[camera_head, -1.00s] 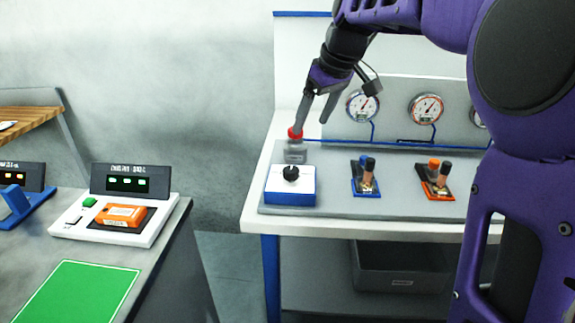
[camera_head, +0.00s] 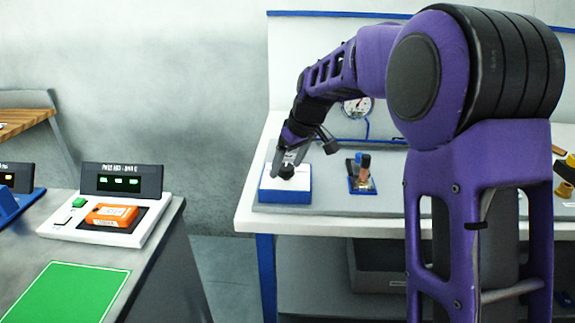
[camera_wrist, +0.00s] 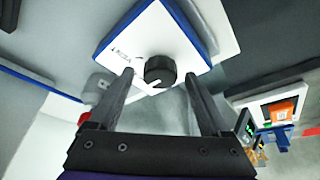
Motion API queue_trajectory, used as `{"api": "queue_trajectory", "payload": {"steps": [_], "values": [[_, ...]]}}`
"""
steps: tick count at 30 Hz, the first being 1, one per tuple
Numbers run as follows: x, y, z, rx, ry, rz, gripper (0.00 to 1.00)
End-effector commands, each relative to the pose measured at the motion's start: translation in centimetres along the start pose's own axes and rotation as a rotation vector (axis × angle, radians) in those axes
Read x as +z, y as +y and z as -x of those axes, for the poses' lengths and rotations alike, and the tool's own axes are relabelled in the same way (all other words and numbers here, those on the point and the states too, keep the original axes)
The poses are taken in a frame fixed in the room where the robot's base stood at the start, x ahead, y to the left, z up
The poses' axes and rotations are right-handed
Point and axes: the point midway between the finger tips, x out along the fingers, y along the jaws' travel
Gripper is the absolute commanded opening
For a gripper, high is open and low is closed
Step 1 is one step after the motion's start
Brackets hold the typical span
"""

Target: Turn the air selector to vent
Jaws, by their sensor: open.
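The air selector is a white box with a blue base (camera_head: 287,196) at the left front of the white bench. My gripper (camera_wrist: 160,85) is open, with one finger on each side of the knob. In the head view my gripper (camera_head: 287,168) is over the box and partly covers the knob. I cannot tell whether the fingers touch the knob.
A blue-based pair of handles (camera_head: 361,174) stands right of the selector. A gauge (camera_head: 358,107) is on the panel behind, partly covered by my arm. A red button (camera_wrist: 85,117) shows beside the box. A console with an orange device (camera_head: 112,214) stands on the left table.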

Motion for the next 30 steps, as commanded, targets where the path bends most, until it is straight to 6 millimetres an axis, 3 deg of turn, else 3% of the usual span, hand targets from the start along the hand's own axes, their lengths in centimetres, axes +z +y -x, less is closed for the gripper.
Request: {"api": "queue_trajectory", "payload": {"steps": [7,20,30], "values": [[-0.01,-0.01,-0.03,0.0,0.0,0.0,0.8],[-0.02,-0.01,0.0,0.0,0.0,0.0,0.03],[-0.06,-0.09,0.07,0.016,0.0,-0.036,0.0]]}}
